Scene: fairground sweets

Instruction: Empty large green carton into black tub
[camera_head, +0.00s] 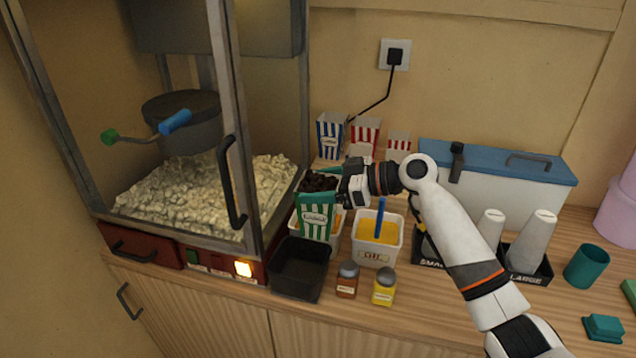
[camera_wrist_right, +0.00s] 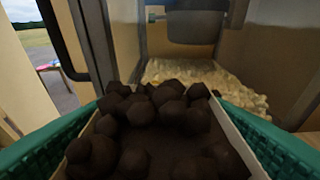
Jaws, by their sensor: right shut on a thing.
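The large green-and-white striped carton (camera_head: 315,222) is full of dark round sweets (camera_head: 319,182). My right gripper (camera_head: 332,177) is shut on it near its top. It looks close to upright, just behind the black tub. In the right wrist view the dark sweets (camera_wrist_right: 150,120) fill the carton between my teal fingers. The black tub (camera_head: 296,284) stands at the counter's front edge, and its inside looks dark and empty. My left gripper is not in view.
A white tub with yellow contents (camera_head: 375,250) and two small jars, brown (camera_head: 347,280) and yellow (camera_head: 384,286), stand right of the black tub. The popcorn machine (camera_head: 190,240) stands left. Striped cartons (camera_head: 331,136) stand at the wall. A blue-lidded box (camera_head: 500,165) is behind my arm.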

